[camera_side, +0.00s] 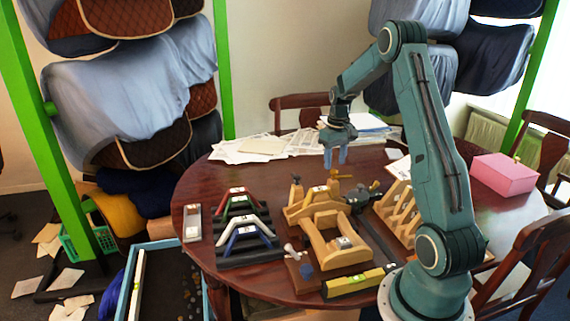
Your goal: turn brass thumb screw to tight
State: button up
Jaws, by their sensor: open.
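A wooden saddle-fitting jig (296,213) stands on the round table, right of centre in the picture. A small brass-coloured knob (335,173) shows at its rear upper end. It looks like the thumb screw, but it is too small for me to tell how far it is turned. My gripper (336,163) points down just above and behind the jig, close to the knob in the picture. Its two fingers are apart with nothing between them. I cannot tell the exact gap between fingers and knob.
Coloured angled gauges (245,236) lie on a dark rack left of the jig. A wooden slotted rack (392,208) stands at right, near my arm. A yellow level (353,283) lies in front. Papers (250,147) cover the back; a pink box (503,174) sits far right.

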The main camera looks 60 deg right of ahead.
jog(key=shift+f, duration=1.4)
grip_shut()
